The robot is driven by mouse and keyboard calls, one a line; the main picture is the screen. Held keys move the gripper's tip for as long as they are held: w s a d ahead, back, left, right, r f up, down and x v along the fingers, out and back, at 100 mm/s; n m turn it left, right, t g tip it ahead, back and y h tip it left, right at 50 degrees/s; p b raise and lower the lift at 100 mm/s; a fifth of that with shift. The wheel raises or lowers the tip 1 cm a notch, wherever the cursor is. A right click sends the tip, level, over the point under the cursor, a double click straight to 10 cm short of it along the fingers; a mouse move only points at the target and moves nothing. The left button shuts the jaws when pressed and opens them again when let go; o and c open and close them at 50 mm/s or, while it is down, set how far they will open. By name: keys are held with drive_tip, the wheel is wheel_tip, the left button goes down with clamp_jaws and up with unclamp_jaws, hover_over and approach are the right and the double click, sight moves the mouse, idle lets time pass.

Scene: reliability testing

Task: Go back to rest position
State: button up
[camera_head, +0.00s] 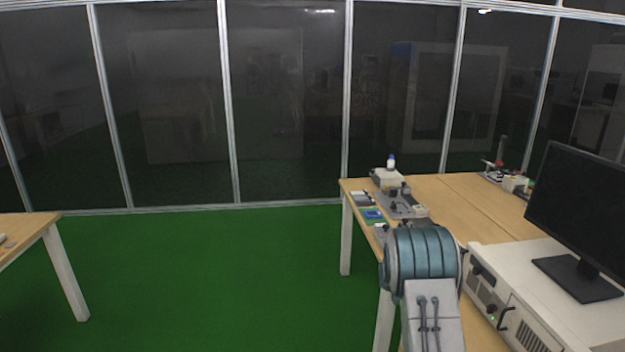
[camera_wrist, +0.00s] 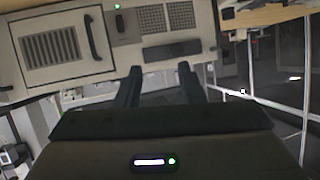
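My gripper (camera_wrist: 160,72) shows in the wrist view with its two dark fingers apart and nothing between them. A beige equipment case (camera_wrist: 110,40) with a vent grille and a dark handle fills the upper left of that view, beyond the fingertips. In the head view my arm rises at the lower right, in front of the wooden table (camera_head: 455,195). The gripper itself does not show in the head view.
A white equipment case (camera_head: 540,275) with a black monitor (camera_head: 582,205) on it stands right of my arm. A small device with a bottle (camera_head: 388,175) sits at the table's far left corner. Another table (camera_head: 25,228) is at the left. Green floor (camera_head: 200,270) between is clear.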

drive_tip(key=w+a+r+n+t+y, duration=0.2)
drive_tip(key=a+r+n+t+y, duration=0.35)
drive_tip(key=a+r, duration=0.55)
drive_tip(key=s+a+r+n+y, duration=0.4)
drive_tip(key=s+a+r+y, duration=0.2)
drive_tip(key=s+a, duration=0.4)
drive_tip(key=s+a+n+g+y, duration=0.1)
drive_tip(key=s+a+n, duration=0.15)
drive_tip(key=s, duration=0.45)
drive_tip(key=s+a+n+g+y, duration=0.2)
drive_tip(key=s+a, duration=0.2)
drive_tip(key=s, duration=0.4)
drive_tip(key=s+f+g+h, duration=0.1)
drive_tip(key=s+g, duration=0.1)
drive_tip(key=s, duration=0.6)
drive_tip(key=s+d+f+n+g+h, duration=0.1)
drive_tip(key=s+f, duration=0.1)
drive_tip(key=s, duration=0.6)
drive_tip(key=shift+d+f+g, duration=0.15)
drive_tip(key=shift+d+g, duration=0.1)
drive_tip(key=shift+g, duration=0.1)
drive_tip(key=shift+d, duration=0.1)
